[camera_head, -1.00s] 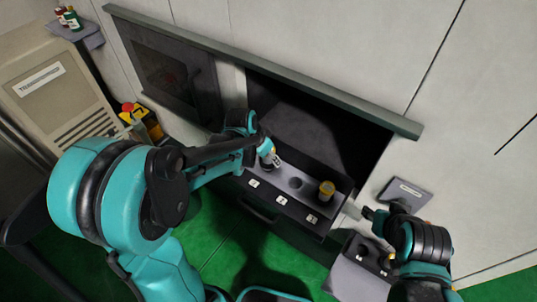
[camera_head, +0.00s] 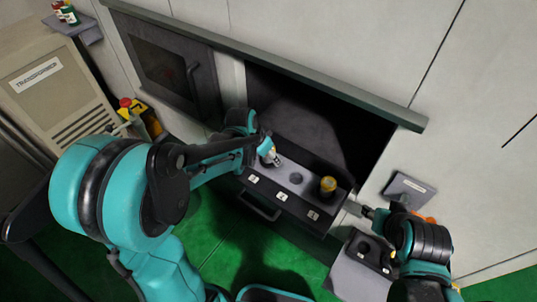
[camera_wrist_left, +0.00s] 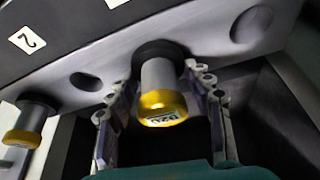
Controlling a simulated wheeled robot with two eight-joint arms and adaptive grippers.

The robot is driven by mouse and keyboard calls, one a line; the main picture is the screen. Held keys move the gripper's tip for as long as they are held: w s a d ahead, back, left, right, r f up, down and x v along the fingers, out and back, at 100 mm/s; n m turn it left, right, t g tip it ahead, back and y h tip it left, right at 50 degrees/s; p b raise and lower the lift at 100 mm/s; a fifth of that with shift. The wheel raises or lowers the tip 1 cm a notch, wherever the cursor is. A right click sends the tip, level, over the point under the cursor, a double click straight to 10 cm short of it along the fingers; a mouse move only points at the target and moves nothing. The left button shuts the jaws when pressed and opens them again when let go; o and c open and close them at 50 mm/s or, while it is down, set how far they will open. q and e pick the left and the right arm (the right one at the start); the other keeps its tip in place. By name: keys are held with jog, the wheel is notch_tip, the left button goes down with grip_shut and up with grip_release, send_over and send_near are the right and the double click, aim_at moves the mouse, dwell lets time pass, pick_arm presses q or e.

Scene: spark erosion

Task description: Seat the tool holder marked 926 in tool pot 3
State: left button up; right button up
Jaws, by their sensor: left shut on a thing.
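In the head view my left gripper (camera_head: 271,154) is at the left end of a grey tool drawer (camera_head: 312,180). In the left wrist view its fingers (camera_wrist_left: 163,100) are on both sides of a grey holder with a yellow rim (camera_wrist_left: 166,104) and shut on it. Its far end meets a dark ring at the drawer's surface; how deep it sits is hidden. Its label is too small to read surely. The middle pot (camera_head: 297,178) is empty. A second yellow-rimmed holder (camera_head: 328,187) stands in the right pot. My right gripper (camera_head: 362,209) is near the drawer's right end, its fingers unclear.
Numbered white labels line the drawer's front; one reads 2 (camera_wrist_left: 27,40) in the wrist view. The dark cabinet opening (camera_head: 305,115) is behind the drawer. A grey stand (camera_head: 360,275) is at the lower right. A transformer cabinet (camera_head: 45,85) is at the left.

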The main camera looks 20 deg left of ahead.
pick_arm(q)
jog(key=shift+f, duration=0.15)
jog(key=o, duration=1.6)
jog(key=p+v, duration=0.1)
jog(key=v, duration=0.5)
jog(key=w+p+v, duration=0.1)
jog(key=p+v, duration=0.1)
jog(key=v, duration=0.4)
jog(key=w+d+r+p+v, duration=0.1)
jog(key=p+v, duration=0.1)
jog(key=v, duration=0.4)
jog(key=shift+s+d+r, duration=0.1)
jog(key=shift+r, duration=0.1)
